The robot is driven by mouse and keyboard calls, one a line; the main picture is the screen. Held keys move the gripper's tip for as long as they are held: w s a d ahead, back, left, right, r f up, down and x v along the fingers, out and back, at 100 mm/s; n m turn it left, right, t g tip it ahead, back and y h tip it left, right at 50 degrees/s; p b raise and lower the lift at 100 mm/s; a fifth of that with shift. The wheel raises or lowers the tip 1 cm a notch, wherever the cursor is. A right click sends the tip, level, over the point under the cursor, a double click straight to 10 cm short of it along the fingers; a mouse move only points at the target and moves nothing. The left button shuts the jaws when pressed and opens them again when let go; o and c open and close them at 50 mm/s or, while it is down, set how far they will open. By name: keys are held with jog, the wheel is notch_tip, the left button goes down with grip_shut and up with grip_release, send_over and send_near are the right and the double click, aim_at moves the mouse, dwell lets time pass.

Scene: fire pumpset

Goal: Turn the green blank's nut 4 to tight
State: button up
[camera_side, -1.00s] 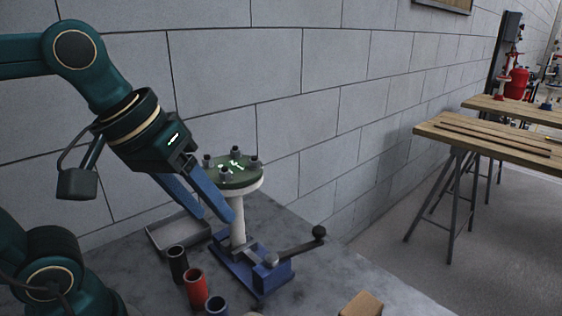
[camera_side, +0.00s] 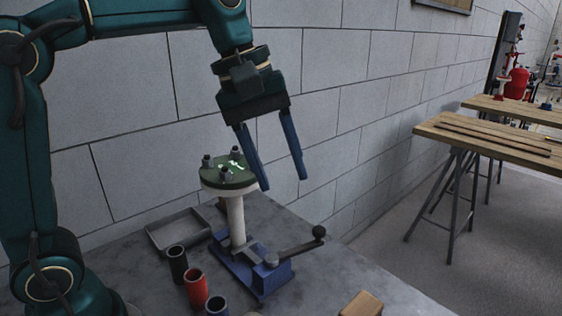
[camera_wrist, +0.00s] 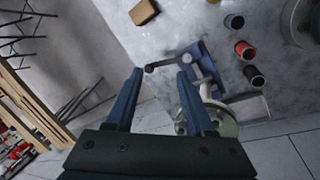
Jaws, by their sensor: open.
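The green blank (camera_side: 241,178) lies flat on top of a pale flanged post (camera_side: 236,215). It bears bright markings, and grey nuts stand around its rim: one at the left (camera_side: 208,161), one at the back (camera_side: 236,153) and one at the front (camera_side: 225,174). The right side of the rim is behind my finger, so the nut there is hidden. My gripper (camera_side: 284,182) is open and empty, pointing down, just right of the blank. In the wrist view the blank (camera_wrist: 228,127) is partly covered by the right-hand finger of my gripper (camera_wrist: 161,74).
A blue vice (camera_side: 262,278) with a long handle (camera_side: 300,246) holds the post. A grey tray (camera_side: 178,230) and black (camera_side: 177,264), red (camera_side: 195,288) and blue (camera_side: 217,306) sockets stand left. A wooden block (camera_side: 361,304) lies in front. A block wall is behind.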

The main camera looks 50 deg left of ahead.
jog(key=w+d+f+n+g, duration=0.1)
jog(key=w+f+g, duration=0.1)
jog(key=w+f, duration=0.2)
jog(key=w+d+f+n+g+h, duration=0.1)
jog(key=w+f, duration=0.3)
jog(key=f, duration=0.6)
jog(key=shift+n+g, duration=0.4)
jog(key=shift+g, duration=0.2)
